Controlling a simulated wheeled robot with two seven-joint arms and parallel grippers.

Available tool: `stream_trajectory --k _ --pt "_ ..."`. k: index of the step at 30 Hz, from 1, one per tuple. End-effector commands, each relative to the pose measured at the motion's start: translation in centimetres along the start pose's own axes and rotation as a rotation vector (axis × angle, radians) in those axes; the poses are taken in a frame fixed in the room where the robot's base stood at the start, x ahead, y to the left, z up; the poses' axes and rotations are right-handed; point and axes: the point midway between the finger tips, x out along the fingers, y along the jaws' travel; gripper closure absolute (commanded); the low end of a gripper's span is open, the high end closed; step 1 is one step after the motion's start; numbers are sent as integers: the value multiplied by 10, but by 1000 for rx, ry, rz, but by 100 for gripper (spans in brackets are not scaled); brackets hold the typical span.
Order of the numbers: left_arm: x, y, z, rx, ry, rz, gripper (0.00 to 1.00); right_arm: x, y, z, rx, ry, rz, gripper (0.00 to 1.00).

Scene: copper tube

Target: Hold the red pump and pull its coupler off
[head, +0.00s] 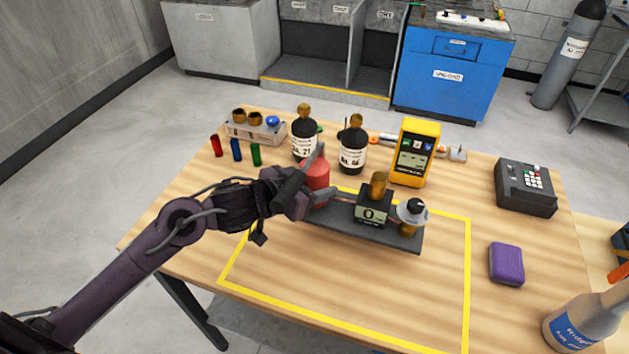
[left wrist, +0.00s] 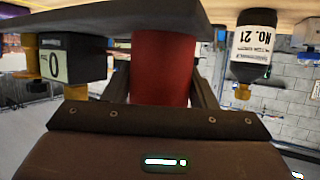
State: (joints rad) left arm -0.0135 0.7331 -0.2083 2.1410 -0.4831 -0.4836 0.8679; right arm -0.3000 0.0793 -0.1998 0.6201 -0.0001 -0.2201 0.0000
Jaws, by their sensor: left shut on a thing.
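The red pump (head: 317,170) is a red cylinder standing at the left end of a dark base plate (head: 345,231). My left gripper (head: 313,178) is shut on it from the left, and the pump's red body (left wrist: 160,68) fills the space between the fingers in the left wrist view. A dark block marked 0 (head: 373,208) with a copper-coloured fitting (head: 378,185) on top stands mid-plate. A copper-coloured piece with a grey-white cap (head: 411,211) is at the right end. I cannot tell which part is the coupler. My right gripper is not in view.
Two dark bottles (head: 352,152) and a yellow meter (head: 413,153) stand behind the plate. A rack (head: 256,133) and small coloured cylinders (head: 236,150) are back left. A purple block (head: 506,264) and a black keypad box (head: 525,188) lie right. The front of the yellow-taped area is clear.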

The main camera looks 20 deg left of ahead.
Motion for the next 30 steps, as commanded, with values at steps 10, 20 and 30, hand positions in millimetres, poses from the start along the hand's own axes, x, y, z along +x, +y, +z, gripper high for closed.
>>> stream_trajectory --k 10,20,30 --pt "2 0 0 -4 19 -1 100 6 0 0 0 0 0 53" --pt "5 0 7 -3 19 0 100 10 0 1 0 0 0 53" --pt "8 0 14 -4 19 -1 100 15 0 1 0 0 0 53"
